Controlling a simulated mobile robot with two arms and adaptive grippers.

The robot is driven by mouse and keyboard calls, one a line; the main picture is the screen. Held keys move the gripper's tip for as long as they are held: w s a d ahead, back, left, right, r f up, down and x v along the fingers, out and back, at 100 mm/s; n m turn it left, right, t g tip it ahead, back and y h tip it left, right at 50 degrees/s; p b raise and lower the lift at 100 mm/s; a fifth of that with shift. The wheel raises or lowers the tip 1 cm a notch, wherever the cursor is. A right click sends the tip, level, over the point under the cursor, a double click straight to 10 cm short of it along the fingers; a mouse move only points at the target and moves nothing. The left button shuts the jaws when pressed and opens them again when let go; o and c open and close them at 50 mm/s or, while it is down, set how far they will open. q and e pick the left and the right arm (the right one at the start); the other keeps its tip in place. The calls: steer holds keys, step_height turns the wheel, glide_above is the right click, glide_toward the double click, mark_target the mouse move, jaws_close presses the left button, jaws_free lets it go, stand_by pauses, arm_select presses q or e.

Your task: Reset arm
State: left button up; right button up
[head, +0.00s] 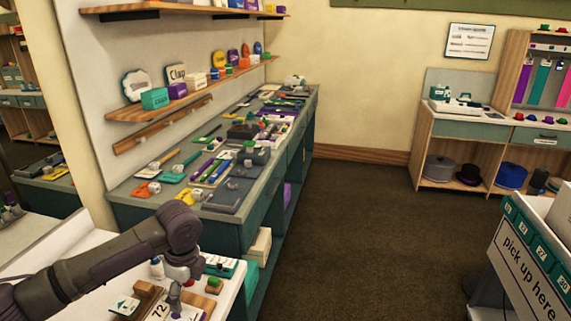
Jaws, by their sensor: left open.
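My left arm (110,255) reaches in from the lower left, bent at a dark grey joint. My left gripper (182,280) hangs at its end, pointing down over the white desk (226,300). It is open, and its fingers are small and partly hidden by the wrist. A dark stamp-like piece stands just below it, by a card marked 12 (160,310); I cannot tell whether the fingers touch it. My right gripper is not in view.
Small items with green tops (214,284) lie by the gripper. A long green counter (225,218) full of props runs back along the left wall, under shelves (185,87). A "pick up here" stand (530,265) is at right. The dark carpet (360,230) between is clear.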

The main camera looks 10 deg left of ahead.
arm_select(q)
steer(key=s+d+f+n+t+h, duration=0.1)
steer(key=s+d+f+n+h, duration=0.1)
steer(key=s+d+f+n, duration=0.45)
steer(key=s+d+f+n+t+h, duration=0.2)
steer(key=s+d+f, duration=0.1)
steer(key=s+d, duration=0.7)
steer(key=s+a+n+y, duration=0.2)
steer(key=s+a+n, duration=0.5)
steer(key=s+n, duration=0.15)
step_height(320, 180, down, 26)
steer(key=s+g, duration=0.1)
steer(key=s, duration=0.1)
steer(key=s+a+f+g, duration=0.1)
steer(key=s+a+f, duration=0.1)
steer(key=s+f, duration=1.5)
steer(key=shift+a+m, duration=0.3)
steer(key=shift+a, duration=0.05)
